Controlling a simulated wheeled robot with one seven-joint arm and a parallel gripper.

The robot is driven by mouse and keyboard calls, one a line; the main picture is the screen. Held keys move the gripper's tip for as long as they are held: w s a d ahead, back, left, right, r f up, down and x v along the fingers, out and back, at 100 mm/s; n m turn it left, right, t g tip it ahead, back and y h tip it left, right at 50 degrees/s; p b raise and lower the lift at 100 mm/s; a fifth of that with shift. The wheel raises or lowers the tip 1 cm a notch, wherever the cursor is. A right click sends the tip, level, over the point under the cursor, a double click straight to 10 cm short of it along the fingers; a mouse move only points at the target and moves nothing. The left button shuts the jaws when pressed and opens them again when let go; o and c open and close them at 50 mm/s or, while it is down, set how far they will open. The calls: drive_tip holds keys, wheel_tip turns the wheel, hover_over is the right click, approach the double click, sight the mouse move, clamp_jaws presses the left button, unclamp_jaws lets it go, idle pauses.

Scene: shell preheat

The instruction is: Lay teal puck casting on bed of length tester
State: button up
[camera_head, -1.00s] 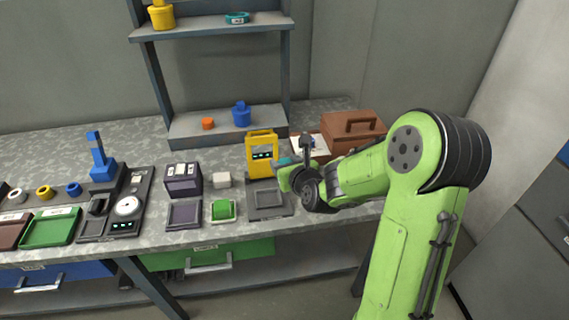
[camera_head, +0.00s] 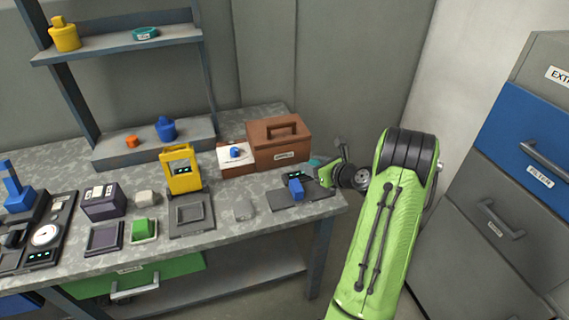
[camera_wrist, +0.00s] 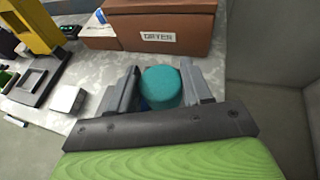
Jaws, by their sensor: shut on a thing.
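The teal puck casting (camera_wrist: 161,86) is a round, flat-topped piece between the two grey fingers of my gripper (camera_wrist: 160,76) in the wrist view. In the head view, a bit of teal shows at my gripper (camera_head: 316,170), at the right end of the bench. My gripper is shut on the puck. Just below and left of it is a dark flat device (camera_head: 283,198) with a blue block (camera_head: 295,189) and a small green display, likely the length tester. In the wrist view my fingers and the puck hide most of that device. I cannot tell whether the puck touches it.
A brown case (camera_head: 280,153) stands behind the device, with a paper-topped brown box beside it. A yellow frame (camera_head: 181,168) with a display stands to the left, by a grey tray (camera_head: 190,214). A small grey block (camera_head: 244,210) lies between. The bench's right edge is close.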

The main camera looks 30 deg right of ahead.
sight(314, 190)
drive_tip(key=shift+s+d, duration=0.25)
drive_tip(key=shift+d, duration=0.05)
wheel_tip(314, 190, down, 7)
drive_tip(key=b, duration=0.7)
drive_tip(key=shift+a, duration=0.1)
drive_tip(key=shift+r, duration=0.1)
